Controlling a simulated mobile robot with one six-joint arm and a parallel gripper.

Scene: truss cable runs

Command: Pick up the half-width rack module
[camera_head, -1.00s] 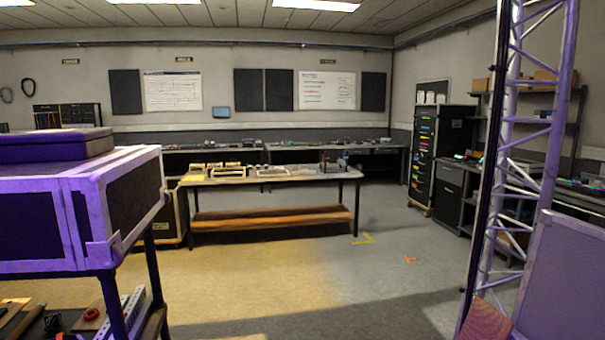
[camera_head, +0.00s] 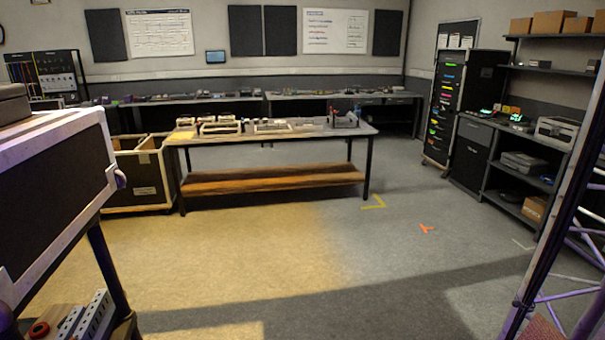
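I cannot single out a half-width rack module for certain at this distance. Across the floor stands a long table (camera_head: 280,136) with several small pale and grey units (camera_head: 220,127) on its top. A dark piece with red parts (camera_head: 345,120) sits at the table's right end. On the right, a grey box-shaped device (camera_head: 557,132) and a darker device (camera_head: 524,163) sit on the wall shelving. My gripper is in none of the views.
A flight case on a stand (camera_head: 60,180) is close on the left, and a truss (camera_head: 565,230) is close on the right. Open floor (camera_head: 290,250) lies between them. An open crate (camera_head: 140,180) stands at the table's left end. A tall rack (camera_head: 455,110) stands behind right.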

